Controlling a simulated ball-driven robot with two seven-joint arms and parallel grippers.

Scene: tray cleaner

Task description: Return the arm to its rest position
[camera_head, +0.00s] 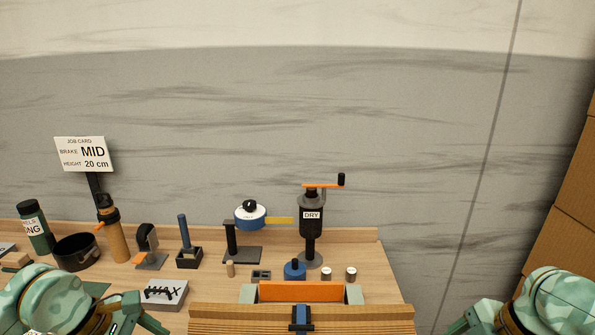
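My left arm comes in at the lower left, over the front left of the wooden bench (370,262). My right arm is at the lower right, beyond the bench's right edge. Its gripper (470,321) is partly cut off by the bottom edge. The finger gap of each gripper is not clear, and I see no object held in either.
A job card (85,154) reads MID, 20 cm. A crank device marked DRY (312,214), a blue round device (250,216), a black pot (76,251) and a dark green bottle (35,227) stand on the bench. Cardboard boxes (565,235) are stacked at right.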

